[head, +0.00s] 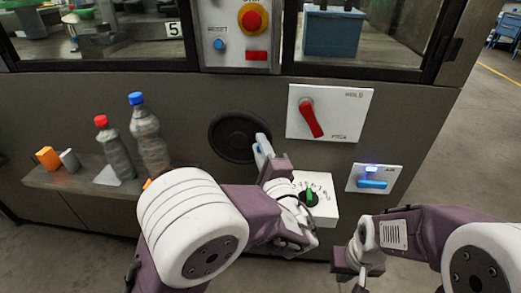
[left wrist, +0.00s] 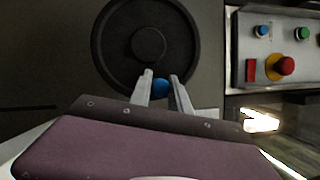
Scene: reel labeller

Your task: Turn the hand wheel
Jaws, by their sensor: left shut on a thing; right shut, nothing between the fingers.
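The hand wheel (head: 233,138) is a black disc on the dark front panel of the machine, left of the red rotary switch. It also fills the upper middle of the left wrist view (left wrist: 120,40), with a round hub at its centre. A blue knob (left wrist: 160,87) sits at its rim. My left gripper (head: 262,146) is at the wheel's right edge. In the left wrist view its two fingers (left wrist: 160,88) are shut on the blue knob, one on each side. My right gripper (head: 357,270) is low at the right, away from the wheel, shut and empty.
A white plate with a red rotary switch (head: 311,118) is right of the wheel. A white box with a green selector (head: 309,198) and a plate with a blue handle (head: 372,184) are below. Bottles (head: 149,140) stand on a ledge (head: 50,178) at left.

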